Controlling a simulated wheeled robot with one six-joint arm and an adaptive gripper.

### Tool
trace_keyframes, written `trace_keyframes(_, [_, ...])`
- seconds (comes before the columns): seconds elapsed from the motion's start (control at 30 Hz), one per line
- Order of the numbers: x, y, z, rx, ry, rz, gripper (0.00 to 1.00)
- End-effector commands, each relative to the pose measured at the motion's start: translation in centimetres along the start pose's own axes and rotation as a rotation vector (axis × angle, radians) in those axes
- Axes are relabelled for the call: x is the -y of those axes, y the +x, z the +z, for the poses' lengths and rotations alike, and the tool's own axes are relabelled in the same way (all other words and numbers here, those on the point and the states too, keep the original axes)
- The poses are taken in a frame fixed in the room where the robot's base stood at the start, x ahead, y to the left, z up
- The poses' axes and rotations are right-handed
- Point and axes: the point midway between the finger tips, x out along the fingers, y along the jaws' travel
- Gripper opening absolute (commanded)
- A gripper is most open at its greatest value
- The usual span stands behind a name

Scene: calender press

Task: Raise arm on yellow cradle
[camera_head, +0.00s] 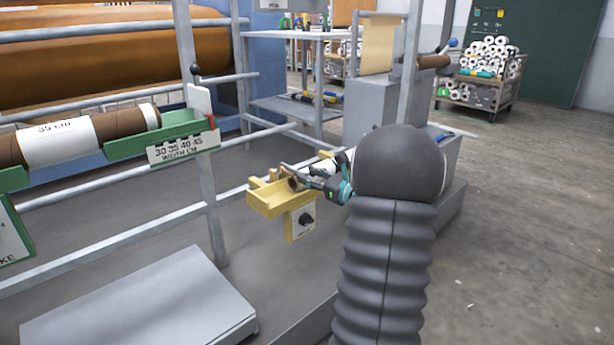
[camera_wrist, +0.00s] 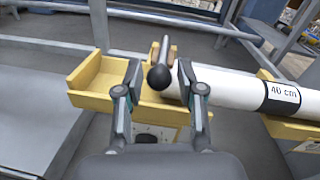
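A yellow cradle (camera_head: 268,205) is fixed low beyond the railing in the head view; its trough wall (camera_wrist: 83,99) shows in the wrist view. A grey arm (camera_wrist: 165,46) ending in a black ball knob (camera_wrist: 159,77) stands at the cradle, beside the end of a white roll (camera_wrist: 235,92) marked 40 cm. My gripper (camera_wrist: 158,72) is open, with one finger on each side of the knob in the picture; gaps show on both sides. It also shows at the cradle in the head view (camera_head: 302,175). I cannot tell the depth between fingertips and knob.
A second yellow support (camera_wrist: 292,129) stands under the roll. A box with a black dial (camera_head: 303,219) hangs below the cradle. Metal rails (camera_head: 110,190) and a green cradle (camera_head: 160,137) with a brown roll are at left. Open floor (camera_head: 530,220) lies at right.

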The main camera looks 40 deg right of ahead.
Motion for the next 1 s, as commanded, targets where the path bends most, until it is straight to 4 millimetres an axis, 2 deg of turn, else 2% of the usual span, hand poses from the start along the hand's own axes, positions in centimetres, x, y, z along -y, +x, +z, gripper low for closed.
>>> trace_keyframes(0.2, [-0.02,1.32,-0.03,0.000,0.001,0.000,0.38])
trace_keyframes(0.47, [0.00,1.38,-0.01,0.000,0.000,-0.001,0.38])
trace_keyframes(0.63, [0.00,1.37,-0.01,0.000,0.000,-0.001,0.00])
trace_keyframes(1.0, [0.21,1.21,0.25,-0.008,0.001,-0.001,0.00])
